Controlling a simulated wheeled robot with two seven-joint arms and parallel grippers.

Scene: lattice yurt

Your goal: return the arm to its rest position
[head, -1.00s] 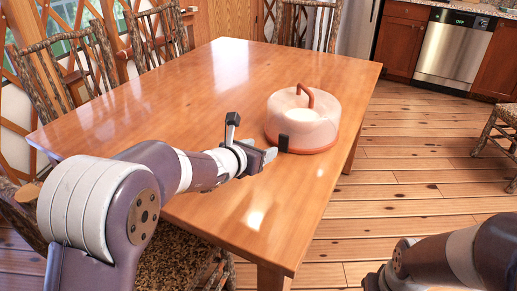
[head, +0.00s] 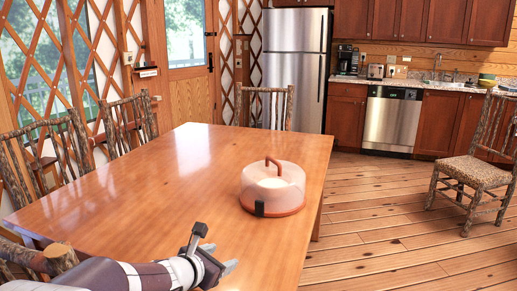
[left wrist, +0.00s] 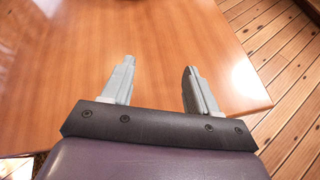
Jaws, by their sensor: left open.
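My left gripper (head: 226,268) is low in the head view, over the near right part of the wooden table (head: 150,190). In the left wrist view its two grey fingers (left wrist: 158,88) are apart with nothing between them, and bare tabletop (left wrist: 60,70) lies beyond them. A cake carrier (head: 273,190) with a clear dome, a reddish base and a reddish handle stands upright on the table, farther off than the gripper and apart from it. My right arm and gripper are not in the head view.
Rustic chairs (head: 130,125) stand along the table's left side and one (head: 264,106) at its far end. Another chair (head: 473,165) stands at the right on open plank floor (head: 390,225). A fridge (head: 295,65) and dishwasher (head: 390,118) are at the back.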

